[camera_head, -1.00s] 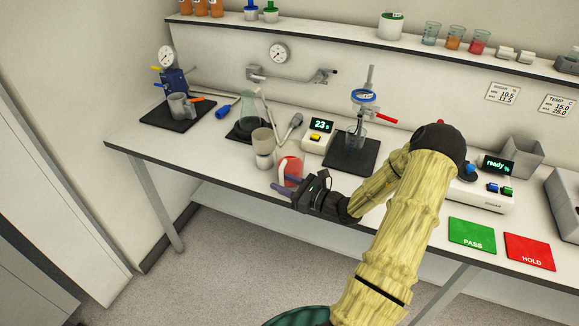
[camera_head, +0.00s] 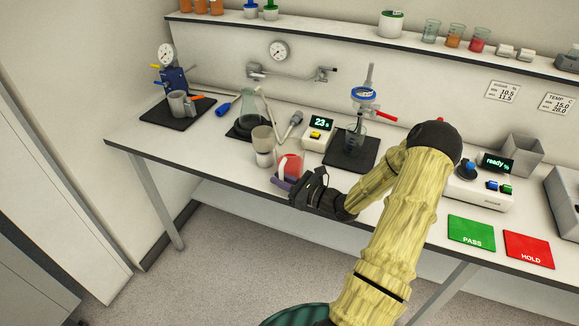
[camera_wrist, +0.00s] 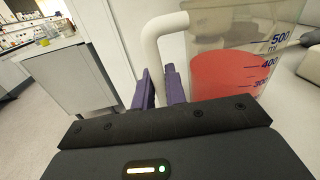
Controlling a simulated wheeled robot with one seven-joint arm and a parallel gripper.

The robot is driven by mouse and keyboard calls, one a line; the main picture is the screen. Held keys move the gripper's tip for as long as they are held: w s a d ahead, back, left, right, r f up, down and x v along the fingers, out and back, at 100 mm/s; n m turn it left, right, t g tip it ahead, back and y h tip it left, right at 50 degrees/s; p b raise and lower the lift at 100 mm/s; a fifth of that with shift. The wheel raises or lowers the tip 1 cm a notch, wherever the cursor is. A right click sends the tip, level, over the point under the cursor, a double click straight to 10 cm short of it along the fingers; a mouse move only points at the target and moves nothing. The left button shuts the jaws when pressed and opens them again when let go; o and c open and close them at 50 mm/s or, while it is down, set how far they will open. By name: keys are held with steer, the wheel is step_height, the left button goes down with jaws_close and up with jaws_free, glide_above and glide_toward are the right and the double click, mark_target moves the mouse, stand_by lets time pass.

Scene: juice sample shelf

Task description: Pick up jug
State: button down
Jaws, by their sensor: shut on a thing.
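The jug is clear with red liquid (camera_head: 292,166), a white handle and blue volume marks. It stands near the front edge of the bench, and it fills the right of the wrist view (camera_wrist: 228,75). My gripper (camera_head: 281,183) is at the jug's front, its purple fingers shut on the handle. In the wrist view my fingers (camera_wrist: 162,88) are close together at the lower part of the white handle. The exact contact and the jug's base are partly hidden, so I cannot tell whether it touches the bench.
A beige cup-like container (camera_head: 264,140) stands close behind the jug on the left. The green PASS pad (camera_head: 471,233) and red HOLD pad (camera_head: 529,249) lie at right.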

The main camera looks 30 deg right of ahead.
mark_target(281, 164)
steer(key=shift+r, duration=0.1)
step_height(281, 164, up, 10)
steer(key=shift+f, duration=0.1)
stand_by(0.6)
stand_by(0.8)
